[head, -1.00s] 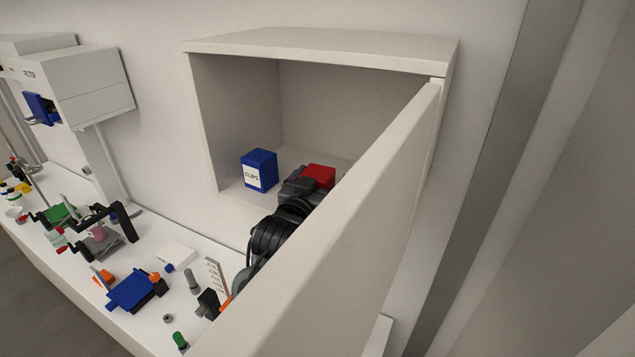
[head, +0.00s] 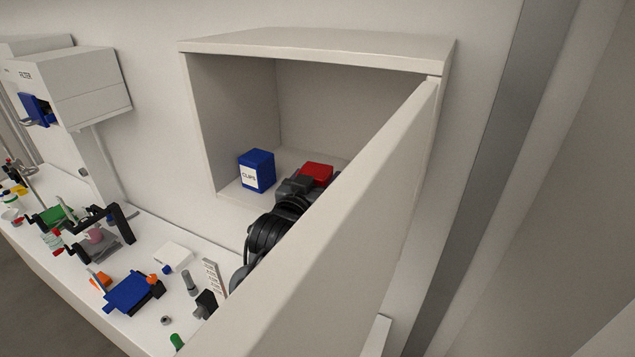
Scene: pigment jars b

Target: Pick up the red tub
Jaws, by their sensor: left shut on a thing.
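The red tub (head: 317,173) is inside the open wall cabinet, right of the middle of its floor. Only its red top and part of a side show. My left gripper (head: 304,182) reaches into the cabinet from the front and is shut on the red tub. The fingertips are mostly hidden behind the gripper body and the tub. The cabinet door hides part of my left arm. I cannot tell whether the tub is lifted off the cabinet floor. My right gripper is not in view.
A blue clips box (head: 256,170) stands left of the tub on the cabinet floor. The open cabinet door (head: 345,230) juts forward at the right, close to my arm. The cabinet's left wall (head: 235,115) and roof (head: 320,48) bound the space. A cluttered bench (head: 200,255) lies below.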

